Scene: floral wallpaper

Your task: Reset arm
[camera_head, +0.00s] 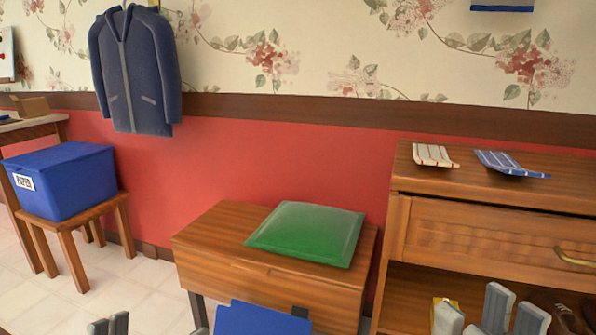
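My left gripper (108,325) shows only as grey tips at the bottom edge, left of the middle. Most of it is cut off, so I cannot tell whether it is open or shut. My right gripper (490,312) shows as several grey finger parts at the bottom right, in front of the wooden cabinet. Its lower part is cut off, and its opening is unclear. I see nothing clearly held in either gripper.
A green cushion (306,234) lies on a wooden bench (215,240). A blue bin (75,182) stands on a stool (72,243). The cabinet (480,235) carries two striped cloths (434,155). A blue panel (262,320) is cut off below. A jacket (138,70) hangs on the wall.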

